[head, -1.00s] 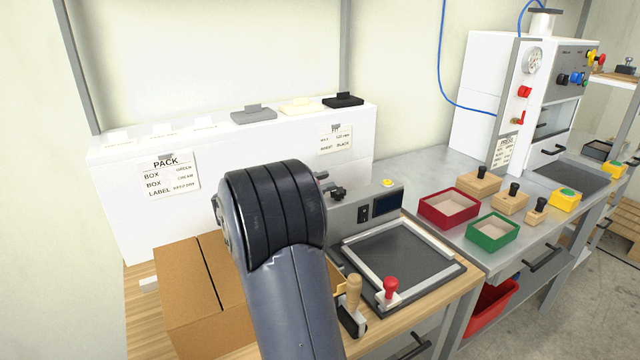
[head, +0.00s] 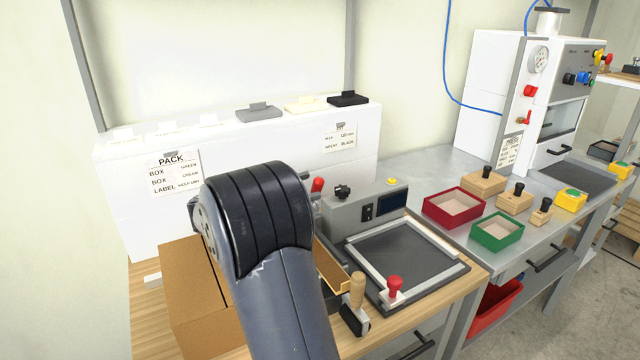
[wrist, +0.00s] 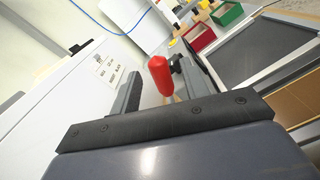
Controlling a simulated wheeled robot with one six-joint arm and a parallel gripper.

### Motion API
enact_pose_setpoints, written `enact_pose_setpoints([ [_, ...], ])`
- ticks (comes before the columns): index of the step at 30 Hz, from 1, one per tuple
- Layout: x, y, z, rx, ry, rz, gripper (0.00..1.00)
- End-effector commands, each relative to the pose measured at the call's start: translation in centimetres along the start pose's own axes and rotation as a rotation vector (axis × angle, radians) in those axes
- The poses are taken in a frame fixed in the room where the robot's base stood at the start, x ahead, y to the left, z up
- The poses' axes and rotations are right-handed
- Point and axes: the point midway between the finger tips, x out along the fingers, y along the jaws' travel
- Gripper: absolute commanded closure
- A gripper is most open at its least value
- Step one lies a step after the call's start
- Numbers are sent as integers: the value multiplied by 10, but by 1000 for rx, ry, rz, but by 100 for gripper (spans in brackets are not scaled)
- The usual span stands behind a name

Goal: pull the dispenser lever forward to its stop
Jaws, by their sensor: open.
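The lever's red handle (head: 317,185) stands beside the left end of the grey dispenser unit (head: 350,212) in the head view, just right of my arm. In the wrist view the red handle (wrist: 160,76) is upright, slightly tilted, and appears between the two fingers of my gripper (wrist: 162,72). The fingers are apart, with a gap on each side of the handle; I see no clear contact. In the head view my forearm hides most of the gripper and the lever's base.
A cardboard box (head: 190,300) sits left of my arm. A framed black plate (head: 395,255) with a red knob (head: 394,287) and a wooden handle (head: 357,290) lie to the right. Red (head: 454,208) and green (head: 497,232) trays stand farther right. A white shelf block (head: 235,175) is behind.

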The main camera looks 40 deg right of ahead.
Motion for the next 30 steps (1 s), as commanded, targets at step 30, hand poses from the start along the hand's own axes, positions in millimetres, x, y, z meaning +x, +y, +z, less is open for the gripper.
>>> enact_pose_setpoints([
  [30,-21,-1,0,-1,-2,-5,57],
])
